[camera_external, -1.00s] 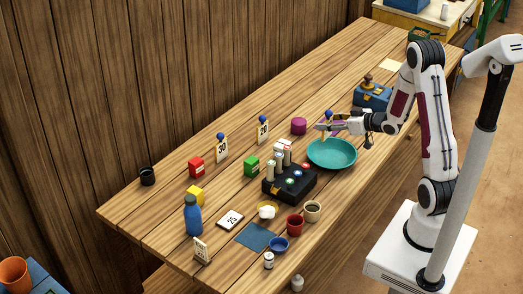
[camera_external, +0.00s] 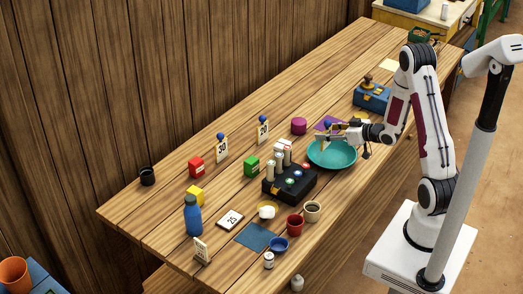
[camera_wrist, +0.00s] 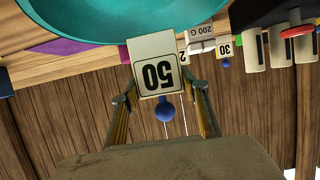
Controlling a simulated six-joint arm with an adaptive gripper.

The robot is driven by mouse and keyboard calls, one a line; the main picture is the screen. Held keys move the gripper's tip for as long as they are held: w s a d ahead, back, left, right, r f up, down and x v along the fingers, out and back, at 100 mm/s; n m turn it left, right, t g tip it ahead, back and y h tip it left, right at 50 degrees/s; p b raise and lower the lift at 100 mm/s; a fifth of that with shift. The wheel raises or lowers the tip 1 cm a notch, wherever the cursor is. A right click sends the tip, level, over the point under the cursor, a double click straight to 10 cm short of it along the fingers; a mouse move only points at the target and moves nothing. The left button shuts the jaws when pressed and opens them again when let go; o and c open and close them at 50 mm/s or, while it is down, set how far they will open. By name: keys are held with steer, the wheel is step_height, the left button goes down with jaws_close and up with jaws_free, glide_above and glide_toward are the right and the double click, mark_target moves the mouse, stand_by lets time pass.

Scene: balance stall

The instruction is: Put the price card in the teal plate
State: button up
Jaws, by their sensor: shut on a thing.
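My gripper (camera_external: 332,134) is shut on a white price card (camera_wrist: 155,62) that reads 50 and has a blue ball (camera_wrist: 165,111) on it. The card is between the fingertips, and it also shows small in the external view (camera_external: 321,142). The teal plate (camera_external: 335,159) lies on the table near its right edge. The card hangs over the plate's far left part; whether it touches the plate I cannot tell. Part of the plate (camera_wrist: 85,20) fills the top of the wrist view, behind the card.
A black box (camera_external: 287,192) with several pale cylinders stands just left of the plate. A purple mat (camera_external: 323,123) and a magenta tin (camera_external: 299,126) lie behind it. Two cards reading 30 (camera_external: 222,151) and 20 (camera_external: 263,131) stand farther back. The plate's inside looks empty.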

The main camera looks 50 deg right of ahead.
mark_target(326, 147)
steer(key=shift+f, duration=1.95)
steer(key=shift+f, duration=0.15)
steer(key=o, duration=1)
steer(key=shift+c, duration=0.2)
steer(key=shift+s+r, duration=0.4)
steer(key=shift+s, duration=0.2)
steer(key=v, duration=0.6)
steer(key=shift+s+r, duration=0.1)
